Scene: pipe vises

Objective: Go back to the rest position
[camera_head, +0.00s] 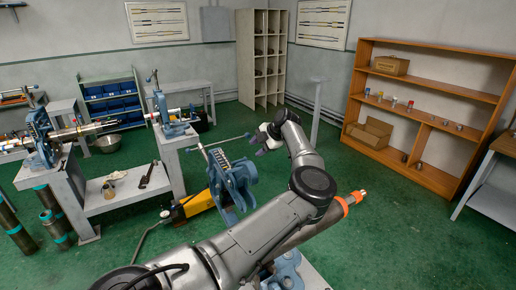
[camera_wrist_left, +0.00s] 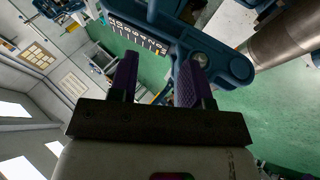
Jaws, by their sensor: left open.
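A blue pipe vise (camera_head: 234,182) stands just left of and below the gripper in the head view. Its blue body (camera_wrist_left: 205,62) and a scale strip (camera_wrist_left: 138,36) show beyond the fingers in the wrist view. I cannot tell whether the gripper touches the vise. My right gripper is not in view.
A grey pipe with an orange band (camera_head: 342,205) lies beside my arm, partly hidden. Two vises (camera_head: 42,140) (camera_head: 163,112) stand on benches at the left, holding a pipe (camera_head: 85,130). A wooden shelf (camera_head: 428,117) stands at the right. Green floor (camera_head: 400,235) is clear before it.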

